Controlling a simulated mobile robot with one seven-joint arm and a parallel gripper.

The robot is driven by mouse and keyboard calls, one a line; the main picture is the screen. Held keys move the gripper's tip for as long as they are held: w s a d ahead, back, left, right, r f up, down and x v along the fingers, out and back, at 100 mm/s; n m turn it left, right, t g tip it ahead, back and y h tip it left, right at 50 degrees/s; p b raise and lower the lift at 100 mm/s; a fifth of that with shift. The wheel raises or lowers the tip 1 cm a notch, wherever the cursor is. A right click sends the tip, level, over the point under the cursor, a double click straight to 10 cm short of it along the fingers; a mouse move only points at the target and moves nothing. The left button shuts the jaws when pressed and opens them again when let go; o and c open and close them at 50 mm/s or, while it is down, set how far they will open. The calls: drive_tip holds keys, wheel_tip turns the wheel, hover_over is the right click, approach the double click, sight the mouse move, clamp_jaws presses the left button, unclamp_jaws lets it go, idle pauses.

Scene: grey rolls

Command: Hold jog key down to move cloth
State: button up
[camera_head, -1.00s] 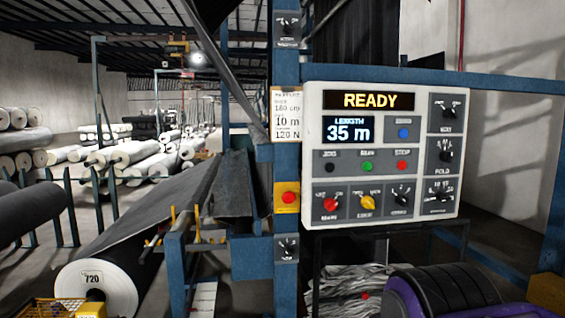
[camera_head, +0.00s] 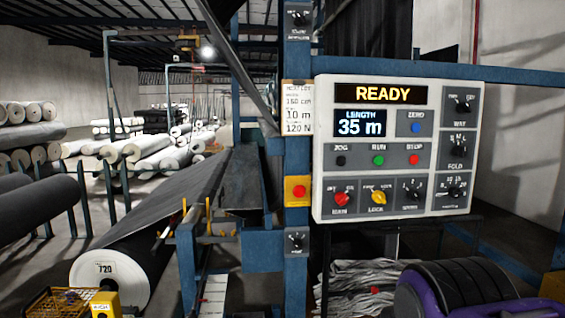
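The jog key (camera_head: 341,161) is a small black button under the label JOG, at the left of the key row on the white control panel (camera_head: 326,190). The green RUN key (camera_head: 379,160) and red STOP key (camera_head: 413,160) sit to its right. The display (camera_head: 383,94) reads READY and the length screen (camera_head: 360,123) reads 35 m. Dark grey cloth (camera_head: 170,200) slopes up from a large roll (camera_head: 112,280) marked 720 at the lower left.
Blue machine posts (camera_head: 297,262) and a blue crossbeam (camera_head: 520,76) frame the panel. A red button on a yellow box (camera_head: 297,190) is left of it. Crumpled pale cloth (camera_head: 355,280) lies below. A black and purple object (camera_head: 460,290) fills the lower right.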

clamp_jaws()
idle(1.3)
